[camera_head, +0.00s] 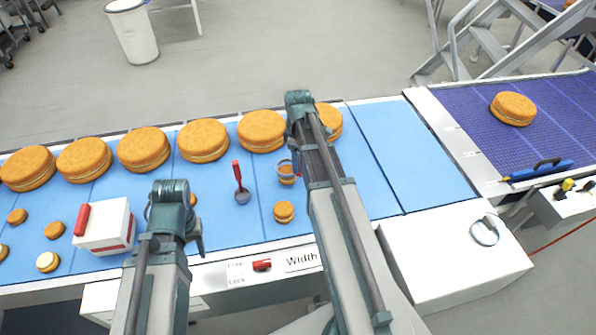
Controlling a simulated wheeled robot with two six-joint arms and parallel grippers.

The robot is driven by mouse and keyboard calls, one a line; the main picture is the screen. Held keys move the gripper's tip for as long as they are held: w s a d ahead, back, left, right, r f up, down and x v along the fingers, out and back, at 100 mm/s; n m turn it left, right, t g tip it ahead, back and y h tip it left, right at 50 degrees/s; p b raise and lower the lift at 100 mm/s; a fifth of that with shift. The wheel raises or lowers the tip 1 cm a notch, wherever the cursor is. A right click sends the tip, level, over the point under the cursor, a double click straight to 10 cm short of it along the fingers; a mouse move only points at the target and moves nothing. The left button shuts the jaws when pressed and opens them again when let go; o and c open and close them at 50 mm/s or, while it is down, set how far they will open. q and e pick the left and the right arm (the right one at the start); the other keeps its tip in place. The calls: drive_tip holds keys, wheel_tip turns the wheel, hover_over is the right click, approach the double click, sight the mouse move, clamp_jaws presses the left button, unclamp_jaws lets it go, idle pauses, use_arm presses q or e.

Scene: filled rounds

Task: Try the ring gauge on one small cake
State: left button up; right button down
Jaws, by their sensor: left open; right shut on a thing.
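The ring gauge (283,164), a small grey ring, is just left of my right arm, with a small orange cake (287,180) showing at its lower edge. I cannot tell whether the ring is around the cake or above it. My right gripper (298,162) is shut on the ring gauge; its jaws are mostly hidden by my arm. Another small cake (283,211) lies nearer on the blue belt (225,215). My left gripper (192,232) is open over the belt's near side, its fingers largely hidden. A small cake (194,200) shows partly behind it.
Several large round cakes (203,140) line the belt's far side. The belt's right part (410,150) is clear.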

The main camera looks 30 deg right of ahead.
drive_tip(key=shift+r+p, duration=2.15)
drive_tip(key=shift+r, duration=0.15)
